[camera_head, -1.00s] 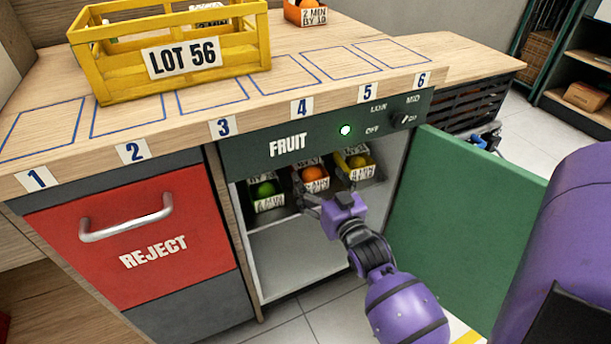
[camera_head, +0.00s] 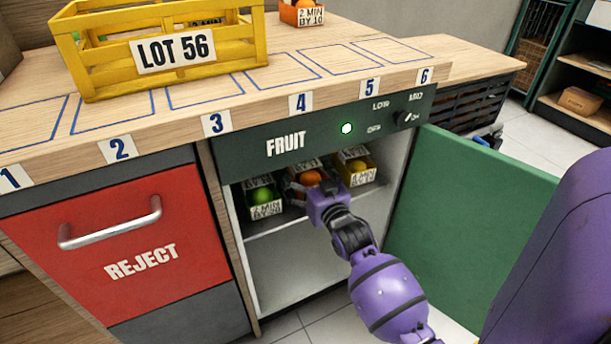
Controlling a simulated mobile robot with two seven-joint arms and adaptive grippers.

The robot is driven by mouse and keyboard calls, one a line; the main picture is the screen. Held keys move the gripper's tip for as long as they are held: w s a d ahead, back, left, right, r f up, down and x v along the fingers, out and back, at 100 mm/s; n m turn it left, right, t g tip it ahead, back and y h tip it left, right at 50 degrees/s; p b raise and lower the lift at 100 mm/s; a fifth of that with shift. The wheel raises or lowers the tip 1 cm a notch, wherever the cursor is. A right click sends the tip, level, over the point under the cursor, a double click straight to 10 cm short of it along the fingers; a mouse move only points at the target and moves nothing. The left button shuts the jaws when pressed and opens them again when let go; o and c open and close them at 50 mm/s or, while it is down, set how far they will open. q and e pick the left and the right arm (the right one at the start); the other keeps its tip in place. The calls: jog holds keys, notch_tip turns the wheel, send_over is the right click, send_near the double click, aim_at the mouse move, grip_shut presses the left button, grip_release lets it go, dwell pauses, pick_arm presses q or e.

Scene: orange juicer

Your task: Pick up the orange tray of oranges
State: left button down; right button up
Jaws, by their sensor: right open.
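A small tray with an orange fruit (camera_head: 310,177) stands in the middle of a row of three on the upper shelf inside the open fruit compartment. My right gripper (camera_head: 303,186) is open at the front of this tray. It hides most of the tray's front, and I cannot tell whether the fingers touch it. To its left is a tray with green fruit (camera_head: 264,197). To its right is a tray with yellow fruit (camera_head: 359,166). My left gripper is not in view.
The green door (camera_head: 455,220) stands open at the right of my arm. A yellow crate marked LOT 56 (camera_head: 176,52) stands on the wooden counter (camera_head: 345,92). Another orange-fruit tray (camera_head: 302,15) is at the counter's back. A red REJECT drawer (camera_head: 135,255) is shut at the left.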

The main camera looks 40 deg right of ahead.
jog(key=c, duration=1.4)
